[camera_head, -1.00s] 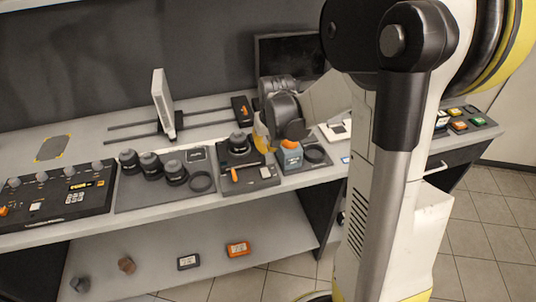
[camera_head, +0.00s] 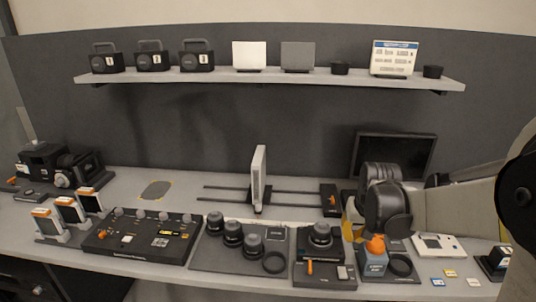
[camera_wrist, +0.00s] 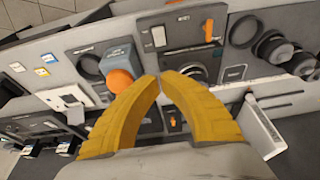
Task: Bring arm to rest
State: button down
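My gripper (camera_head: 350,232) hangs over the right part of the workbench, pointing down, with my arm coming in from the right edge. In the wrist view its two yellow curved fingers (camera_wrist: 160,78) come together at the tips, with nothing visible between them. In the head view the yellow fingers show partly behind the dark wrist, beside a blue-grey block with an orange knob (camera_head: 375,244). That block also shows in the wrist view (camera_wrist: 119,79), left of the fingertips and apart from them.
The workbench (camera_head: 130,182) holds a control panel (camera_head: 140,237), a tray with black lenses (camera_head: 232,232), an upright white panel on rails (camera_head: 259,178) and a dark monitor (camera_head: 392,157). A shelf (camera_head: 270,78) with boxes and cards runs above. Small coloured cards lie front right.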

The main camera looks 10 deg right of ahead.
jog(key=s+a+r+n+t+y+b, duration=0.1)
jog(key=s+a+b, duration=0.4)
jog(key=s+a, duration=1)
jog(key=s+r+n+t, duration=0.1)
jog(key=s+n+t, duration=0.1)
jog(key=shift+s+a+t+b, duration=0.15)
jog(key=shift+a+t+b, duration=0.15)
jog(key=shift+a+t, duration=0.1)
dwell(0.6)
